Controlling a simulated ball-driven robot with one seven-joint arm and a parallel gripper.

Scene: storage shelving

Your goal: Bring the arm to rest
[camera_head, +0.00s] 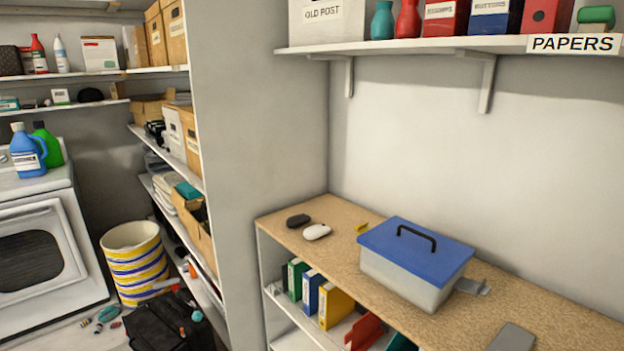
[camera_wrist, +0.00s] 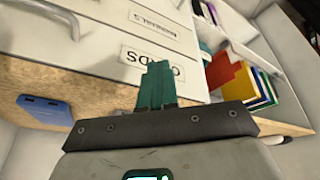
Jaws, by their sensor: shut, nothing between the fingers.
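My gripper (camera_wrist: 156,68) shows in the wrist view with its two teal fingers together and nothing between them. The fingertips point at a white drawer front (camera_wrist: 110,38) with labels, one reading MANUALS and another partly hidden behind the fingers. I cannot tell whether the fingers touch it. The gripper is not visible in the head view.
A wooden worktop (camera_head: 330,245) carries a blue-lidded box (camera_head: 415,255), a white mouse (camera_head: 316,232) and a dark flat object (camera_head: 512,338). Coloured binders (camera_head: 335,305) stand below. A PAPERS shelf (camera_head: 440,43) hangs above. A blue object (camera_wrist: 47,112) lies at the left in the wrist view.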

